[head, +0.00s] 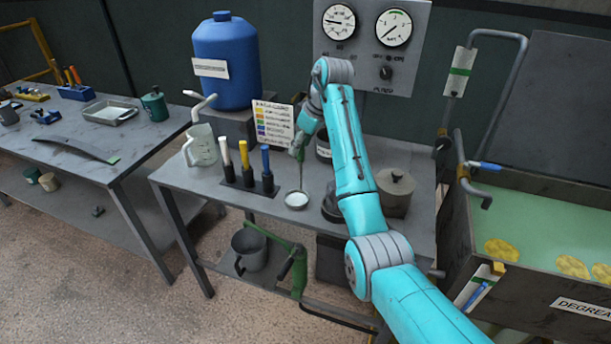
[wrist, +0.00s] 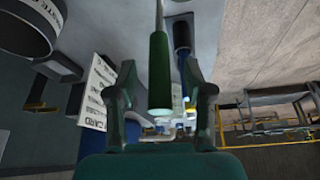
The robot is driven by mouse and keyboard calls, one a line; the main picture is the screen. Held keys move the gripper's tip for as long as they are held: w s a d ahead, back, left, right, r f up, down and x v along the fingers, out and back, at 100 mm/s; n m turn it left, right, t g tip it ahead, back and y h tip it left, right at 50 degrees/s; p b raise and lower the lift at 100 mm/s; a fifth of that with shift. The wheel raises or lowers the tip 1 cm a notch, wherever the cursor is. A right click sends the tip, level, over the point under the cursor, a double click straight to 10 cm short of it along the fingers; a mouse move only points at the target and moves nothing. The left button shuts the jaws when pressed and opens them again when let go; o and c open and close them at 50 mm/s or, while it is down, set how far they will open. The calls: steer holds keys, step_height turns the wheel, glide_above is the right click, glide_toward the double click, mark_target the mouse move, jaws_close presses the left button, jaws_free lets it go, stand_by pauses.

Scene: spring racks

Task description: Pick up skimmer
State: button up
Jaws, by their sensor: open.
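The skimmer has a pale round dish (head: 297,200) low over or on the middle table and a thin shaft rising from it. Its green handle (wrist: 159,75) shows in the wrist view, lying between the two fingers of my gripper (wrist: 160,92). The fingers are open, with a gap on each side of the handle. In the head view my gripper (head: 300,142) is at the top of the skimmer and partly hides the handle.
A rack with white, yellow and blue handled tools (head: 247,178) stands left of the skimmer. A colour chart (head: 273,124) and a blue drum (head: 226,62) are behind. A lidded grey pot (head: 395,188) is to the right, near a degreasing tank (head: 540,190).

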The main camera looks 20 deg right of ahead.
steer(key=shift+w+a+f, duration=0.1)
steer(key=shift+f, duration=0.15)
jaws_close()
steer(key=shift+r, duration=0.1)
